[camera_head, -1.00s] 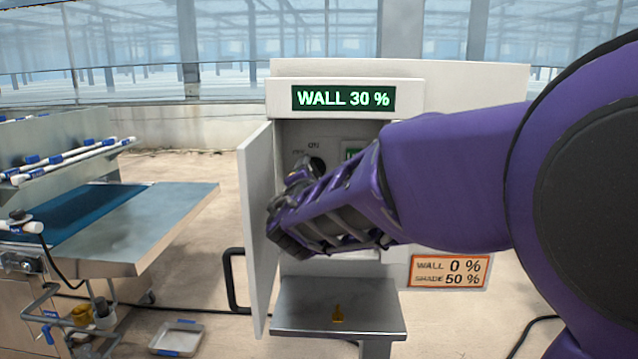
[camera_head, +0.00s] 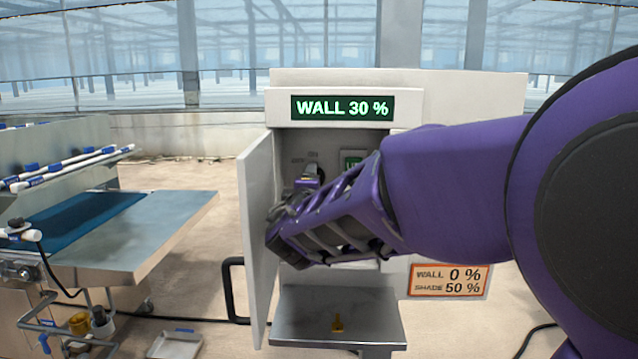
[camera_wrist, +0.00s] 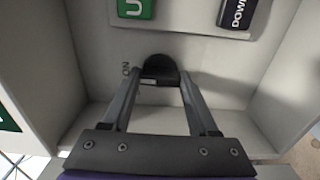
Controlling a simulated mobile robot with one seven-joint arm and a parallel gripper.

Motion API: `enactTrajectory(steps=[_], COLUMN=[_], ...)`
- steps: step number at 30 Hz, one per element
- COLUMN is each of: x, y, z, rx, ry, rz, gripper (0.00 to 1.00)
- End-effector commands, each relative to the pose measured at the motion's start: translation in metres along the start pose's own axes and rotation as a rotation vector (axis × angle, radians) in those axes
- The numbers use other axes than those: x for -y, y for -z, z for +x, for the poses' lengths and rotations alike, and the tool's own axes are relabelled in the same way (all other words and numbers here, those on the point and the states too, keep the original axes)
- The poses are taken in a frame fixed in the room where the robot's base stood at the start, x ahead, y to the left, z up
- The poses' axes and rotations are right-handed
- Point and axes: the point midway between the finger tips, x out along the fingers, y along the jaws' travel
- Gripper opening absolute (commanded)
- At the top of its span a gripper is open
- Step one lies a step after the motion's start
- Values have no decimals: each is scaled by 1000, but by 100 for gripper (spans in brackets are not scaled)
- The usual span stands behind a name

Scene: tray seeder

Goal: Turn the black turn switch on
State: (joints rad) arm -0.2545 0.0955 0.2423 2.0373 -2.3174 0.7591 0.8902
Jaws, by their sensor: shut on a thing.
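The black turn switch (camera_wrist: 160,70) sits on the pale panel inside the open cabinet. In the wrist view it lies between the two fingertips of my gripper (camera_wrist: 160,77), which is shut on it. An ON label (camera_wrist: 126,69) is printed just left of the switch. In the head view my gripper (camera_head: 306,178) reaches into the cabinet from the right and hides most of the switch. The exact turn of the switch is hard to tell.
The cabinet door (camera_head: 257,225) stands open on the left. A green button (camera_wrist: 134,8) and a black DOWN button (camera_wrist: 243,13) are near the switch. The display (camera_head: 342,107) reads WALL 30 %. A shelf (camera_head: 300,318) with a small yellow thing is below.

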Motion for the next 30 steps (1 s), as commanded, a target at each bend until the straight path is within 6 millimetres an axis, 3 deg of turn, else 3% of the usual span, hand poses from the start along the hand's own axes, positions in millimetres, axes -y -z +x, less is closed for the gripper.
enactTrajectory(steps=[11, 12, 16, 30], x=[-1, -1, 0, 0], y=[0, 0, 0, 2], z=[0, 0, 0, -1], rx=[1, 1, 1, 1], ry=[-1, -1, -1, 0], rz=[7, 7, 6, 5], gripper=[4, 65, 89, 90])
